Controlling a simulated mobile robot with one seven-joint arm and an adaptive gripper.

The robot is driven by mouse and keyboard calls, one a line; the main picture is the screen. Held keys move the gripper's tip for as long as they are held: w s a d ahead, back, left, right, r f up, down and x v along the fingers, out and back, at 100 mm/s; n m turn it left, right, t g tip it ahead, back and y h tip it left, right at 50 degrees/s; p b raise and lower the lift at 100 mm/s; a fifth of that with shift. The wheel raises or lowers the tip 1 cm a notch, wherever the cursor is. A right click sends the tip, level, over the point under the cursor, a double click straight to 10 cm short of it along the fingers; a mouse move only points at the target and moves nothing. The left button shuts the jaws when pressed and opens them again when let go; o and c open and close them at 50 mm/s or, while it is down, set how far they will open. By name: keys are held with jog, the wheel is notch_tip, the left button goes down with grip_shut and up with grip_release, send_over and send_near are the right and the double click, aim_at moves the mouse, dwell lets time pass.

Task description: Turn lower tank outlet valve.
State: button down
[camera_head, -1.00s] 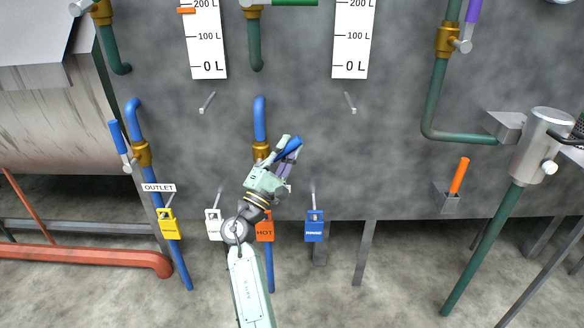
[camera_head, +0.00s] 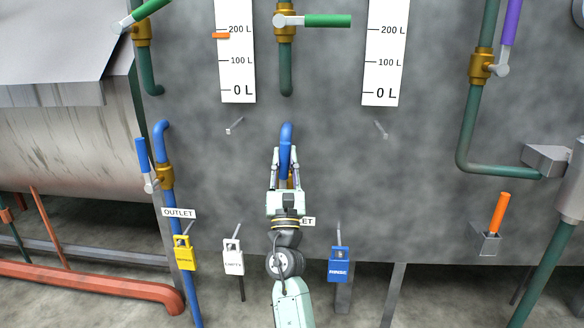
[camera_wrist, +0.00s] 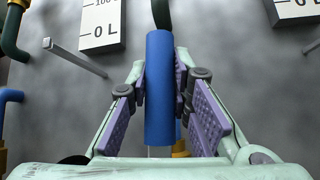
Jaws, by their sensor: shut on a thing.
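My gripper (camera_head: 287,172) is at the middle blue outlet pipe (camera_head: 287,132) on the grey tank wall. Its purple-padded fingers, seen in the wrist view (camera_wrist: 162,92), are closed on both sides of a blue valve handle (camera_wrist: 160,85). The handle stands nearly upright in that view, in front of the blue pipe. The brass valve body shows only in part behind the fingers (camera_wrist: 181,149). A white label (camera_head: 308,222) ending in "ET" is partly hidden by my gripper.
Another blue-handled valve (camera_head: 142,152) with an OUTLET label (camera_head: 179,213) is on the left. Yellow (camera_head: 185,258), white (camera_head: 233,262) and blue (camera_head: 339,270) padlocks hang below. A green handle (camera_head: 327,20) is above, and an orange handle (camera_head: 500,212) is at right.

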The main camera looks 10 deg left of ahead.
aim_at(283, 168)
jog(key=shift+a+n+g+y, duration=0.15)
jog(key=shift+a+n+y, duration=0.05)
jog(key=shift+n+y, duration=0.35)
jog(key=shift+a+n+g+y, duration=0.15)
jog(key=shift+a+n+y, duration=0.05)
jog(key=shift+n+y, duration=0.35)
jog(key=c, duration=1.4)
grip_release()
jog(key=shift+a, duration=0.1)
jog(key=shift+c, duration=0.2)
jog(key=v, duration=0.6)
jog(key=shift+d+f, duration=0.2)
jog(key=shift+s+f, duration=0.4)
jog(key=shift+s, duration=0.1)
